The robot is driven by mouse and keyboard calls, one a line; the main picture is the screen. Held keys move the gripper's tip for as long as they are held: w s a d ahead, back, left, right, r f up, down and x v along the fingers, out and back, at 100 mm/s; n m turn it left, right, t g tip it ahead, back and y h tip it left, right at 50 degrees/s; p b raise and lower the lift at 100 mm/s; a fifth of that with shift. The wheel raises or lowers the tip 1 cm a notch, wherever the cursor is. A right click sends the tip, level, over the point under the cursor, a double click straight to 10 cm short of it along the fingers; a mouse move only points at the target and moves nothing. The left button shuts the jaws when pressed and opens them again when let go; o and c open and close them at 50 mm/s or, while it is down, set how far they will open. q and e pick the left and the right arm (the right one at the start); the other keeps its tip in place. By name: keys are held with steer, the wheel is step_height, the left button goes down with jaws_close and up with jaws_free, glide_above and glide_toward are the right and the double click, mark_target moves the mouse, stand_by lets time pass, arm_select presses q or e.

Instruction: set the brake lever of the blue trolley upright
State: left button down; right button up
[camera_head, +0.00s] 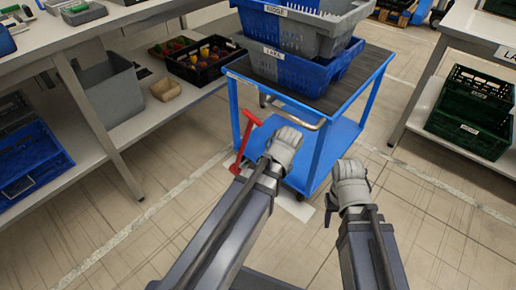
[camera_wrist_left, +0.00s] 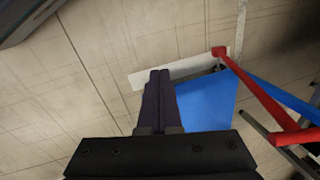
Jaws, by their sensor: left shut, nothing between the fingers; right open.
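The blue trolley (camera_head: 316,158) stands in the middle of the head view, crates on its dark top. Its red brake lever (camera_head: 245,140) is at the trolley's left side and leans, with a crossbar at its upper end. In the left wrist view the lever (camera_wrist_left: 262,103) runs along the right side, beside the trolley's blue lower shelf (camera_wrist_left: 206,104). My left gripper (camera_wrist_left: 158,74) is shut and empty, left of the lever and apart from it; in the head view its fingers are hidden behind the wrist. My right gripper (camera_head: 333,204) is open and empty, right of the trolley's front.
Blue and grey crates (camera_head: 290,68) are stacked on the trolley. A workbench (camera_head: 75,45) with bins on its lower shelf is at left. A white table (camera_head: 460,25) with green crates (camera_head: 465,135) below is at right. The floor in front is clear.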

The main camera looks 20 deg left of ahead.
arm_select(q)
steer(key=w+a+f+m+t+y+b, duration=0.2)
steer(key=w+a+f+m+y+b, duration=0.15)
steer(key=w+m, duration=0.35)
steer(key=w+d+r+m+t+y, duration=0.2)
steer(key=w+r+m+y, duration=0.3)
steer(key=m, duration=0.7)
step_height(320, 180, up, 3)
steer(key=shift+w+d+f+t+b, duration=0.1)
steer(key=shift+w+d+t+b, duration=0.1)
steer(key=shift+d+t+b, duration=0.2)
arm_select(e)
step_height(320, 180, down, 7)
arm_select(q)
steer(key=shift+a, duration=0.1)
